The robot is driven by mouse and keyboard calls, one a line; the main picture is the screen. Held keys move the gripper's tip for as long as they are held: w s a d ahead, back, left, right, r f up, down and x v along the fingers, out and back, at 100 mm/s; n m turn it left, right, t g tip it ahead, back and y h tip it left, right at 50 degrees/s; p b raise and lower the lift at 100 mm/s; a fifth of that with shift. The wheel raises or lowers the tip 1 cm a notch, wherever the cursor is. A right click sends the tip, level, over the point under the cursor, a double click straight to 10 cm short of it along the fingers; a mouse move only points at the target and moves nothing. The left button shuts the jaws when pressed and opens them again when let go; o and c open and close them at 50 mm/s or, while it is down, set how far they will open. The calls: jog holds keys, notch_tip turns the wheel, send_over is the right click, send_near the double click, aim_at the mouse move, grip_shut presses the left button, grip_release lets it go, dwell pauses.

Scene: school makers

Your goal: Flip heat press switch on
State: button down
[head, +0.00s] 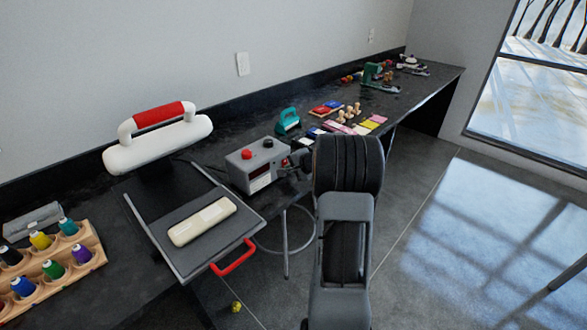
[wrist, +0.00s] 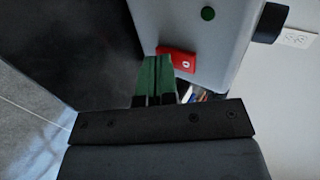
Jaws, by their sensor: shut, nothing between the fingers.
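The heat press (head: 160,148) stands on the black bench, with a white upper part, a red top handle and a grey lower plate. Its grey control box (head: 240,165) sits to the right, with two knobs on top. A red rocker switch (head: 285,162) is on the box's right side. In the wrist view the red switch (wrist: 184,62) shows a white mark on the grey box face (wrist: 195,25). My gripper (wrist: 158,58) is shut and empty, its green fingertips at the switch's left end. I cannot tell whether they touch it. In the head view my arm hides most of the gripper.
A cream pad (head: 202,221) lies on the lower plate, which has a red front handle (head: 233,257). A wooden rack (head: 60,262) of thread spools stands at left. A teal tool (head: 288,121), stamps and ink pads lie behind the box. A stool (head: 286,235) is below the bench.

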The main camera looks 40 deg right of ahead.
jog(key=shift+w+f+b, duration=0.1)
jog(key=shift+f+b, duration=0.35)
jog(key=shift+b, duration=0.7)
jog(key=shift+r, duration=0.5)
jog(key=shift+w+r+p, duration=0.1)
jog(key=shift+r+p, duration=0.35)
jog(key=shift+r, duration=0.35)
